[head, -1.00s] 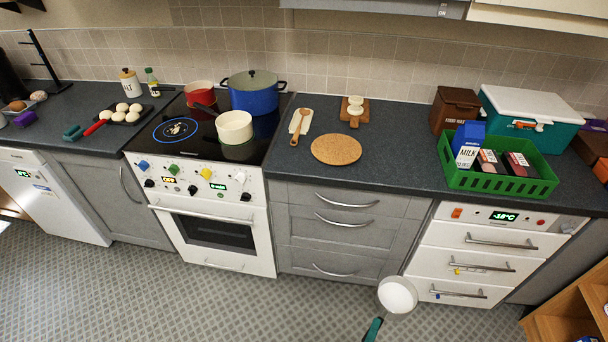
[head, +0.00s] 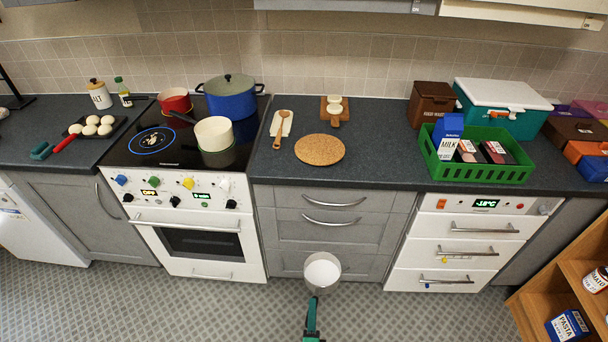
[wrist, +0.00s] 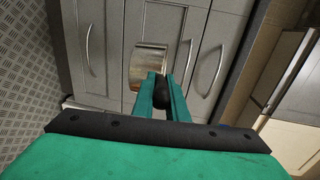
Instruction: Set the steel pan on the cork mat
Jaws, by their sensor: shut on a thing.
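The steel pan (head: 322,270) is in front of the grey drawers in the head view, well below the counter top. My gripper (head: 313,303) is shut on its handle. In the wrist view the pan (wrist: 149,64) shows as a shiny metal side beyond my green fingers (wrist: 163,92), with the dark handle between them. The round, speckled brown cork mat (head: 320,150) lies flat and bare near the counter's front edge, above and behind the pan in the head view. The wrist view does not show the mat.
A green crate (head: 478,175) with a milk carton stands right of the mat. The stove left holds a cream pot (head: 214,134). A wooden shelf (head: 560,265) stands at the lower right.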

